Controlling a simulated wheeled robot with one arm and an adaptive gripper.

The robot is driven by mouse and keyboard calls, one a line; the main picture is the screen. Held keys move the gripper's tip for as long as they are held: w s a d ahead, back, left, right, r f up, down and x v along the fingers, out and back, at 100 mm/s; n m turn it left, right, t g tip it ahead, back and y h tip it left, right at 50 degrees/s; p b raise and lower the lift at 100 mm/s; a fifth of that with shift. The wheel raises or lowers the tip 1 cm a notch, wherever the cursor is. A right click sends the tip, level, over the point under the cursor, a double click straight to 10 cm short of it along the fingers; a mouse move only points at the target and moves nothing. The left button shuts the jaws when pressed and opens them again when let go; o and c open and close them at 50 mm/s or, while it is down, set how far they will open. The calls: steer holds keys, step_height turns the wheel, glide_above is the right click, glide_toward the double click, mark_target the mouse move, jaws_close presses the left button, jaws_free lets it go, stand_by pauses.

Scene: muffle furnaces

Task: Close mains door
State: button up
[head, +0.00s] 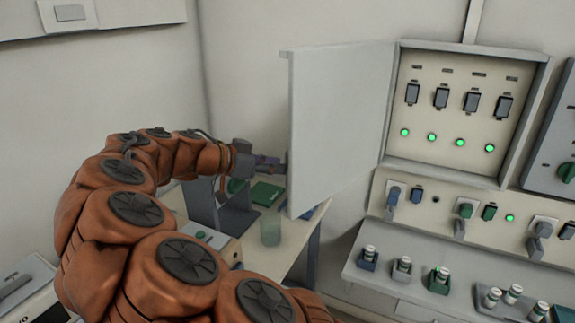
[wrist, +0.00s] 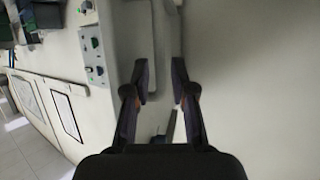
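The mains door (head: 335,125) is a pale grey panel. It stands open, swung out to the left from the wall-mounted mains box (head: 398,110). My gripper (head: 280,165) is at the door's free left edge, on its left side, and its tips are partly hidden by the door in the head view. In the wrist view my gripper (wrist: 160,80) has its two dark fingers apart with nothing clearly held between them. A large pale surface, probably the door, fills the right side of the wrist view. I cannot tell whether a finger touches the door.
Inside the box are several black switches (head: 441,97) and lit green lamps (head: 460,142). Below it are a socket panel (head: 435,199) and a shelf (head: 395,285) with small plugs. A table with a green object (head: 266,192) and a glass (head: 270,232) stands below the gripper.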

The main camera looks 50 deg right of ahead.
steer(key=p+x, duration=0.1)
steer(key=x, duration=0.3)
steer(key=shift+d, duration=0.1)
jaws_close()
steer(key=shift+s, duration=0.1)
stand_by(0.3)
